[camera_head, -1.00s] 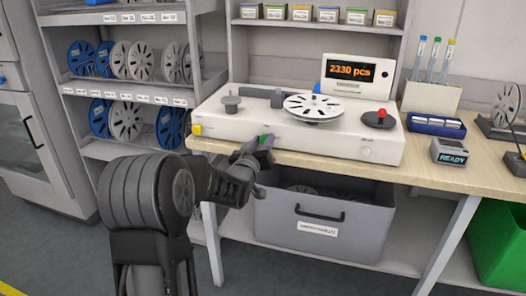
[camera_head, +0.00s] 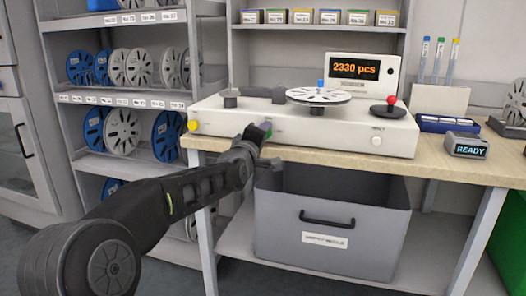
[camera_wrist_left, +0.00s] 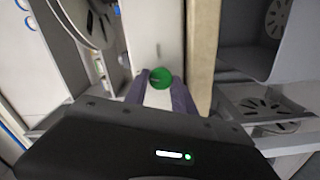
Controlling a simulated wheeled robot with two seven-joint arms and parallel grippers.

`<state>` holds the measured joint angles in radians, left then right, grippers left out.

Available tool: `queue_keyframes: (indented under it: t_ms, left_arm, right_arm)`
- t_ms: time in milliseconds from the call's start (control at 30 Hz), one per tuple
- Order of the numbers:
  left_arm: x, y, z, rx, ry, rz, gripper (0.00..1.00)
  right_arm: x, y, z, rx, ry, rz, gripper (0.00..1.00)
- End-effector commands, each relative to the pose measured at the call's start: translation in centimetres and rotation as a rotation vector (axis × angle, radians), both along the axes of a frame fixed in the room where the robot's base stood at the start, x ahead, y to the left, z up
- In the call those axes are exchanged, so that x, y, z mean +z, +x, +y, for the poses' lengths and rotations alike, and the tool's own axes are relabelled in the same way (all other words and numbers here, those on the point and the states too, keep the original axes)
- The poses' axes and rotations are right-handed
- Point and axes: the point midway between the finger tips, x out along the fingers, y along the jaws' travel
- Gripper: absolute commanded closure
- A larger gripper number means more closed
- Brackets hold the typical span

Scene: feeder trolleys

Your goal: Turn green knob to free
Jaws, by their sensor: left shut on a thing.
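The green knob (camera_wrist_left: 161,75) is a small round knob on the front of the white counting machine (camera_head: 330,131). In the wrist view my left gripper (camera_wrist_left: 160,84) has its two fingers on either side of the knob, shut on it. In the head view my left gripper (camera_head: 262,132) reaches the machine's front face and covers most of the knob. The setting the knob points to cannot be read. My right gripper is in neither view.
A yellow knob (camera_head: 193,125) is left on the machine's front. A white reel (camera_head: 318,96) and a red-topped knob (camera_head: 390,101) are on top. The display (camera_head: 358,70) reads 2330 pcs. A grey bin (camera_head: 331,221) stands below the table edge. Reel shelves (camera_head: 120,102) stand left.

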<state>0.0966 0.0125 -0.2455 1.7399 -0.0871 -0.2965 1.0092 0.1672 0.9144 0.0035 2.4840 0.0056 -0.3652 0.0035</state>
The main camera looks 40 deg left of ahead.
Motion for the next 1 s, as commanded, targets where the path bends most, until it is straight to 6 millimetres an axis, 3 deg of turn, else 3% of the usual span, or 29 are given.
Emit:
queue_keyframes:
  t_ms: [33,333,1000]
  left_arm:
    - [-0.8,0.0,0.0,0.0,-0.038,-0.014,1.0]
    - [-0.6,0.0,0.0,-0.001,-0.235,-0.079,1.0]
    - [-0.2,0.1,0.0,-0.001,-0.318,-0.107,1.0]
  right_arm:
    - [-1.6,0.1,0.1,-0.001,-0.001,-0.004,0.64]
    - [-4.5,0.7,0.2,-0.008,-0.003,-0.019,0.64]
    - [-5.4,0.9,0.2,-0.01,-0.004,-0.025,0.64]
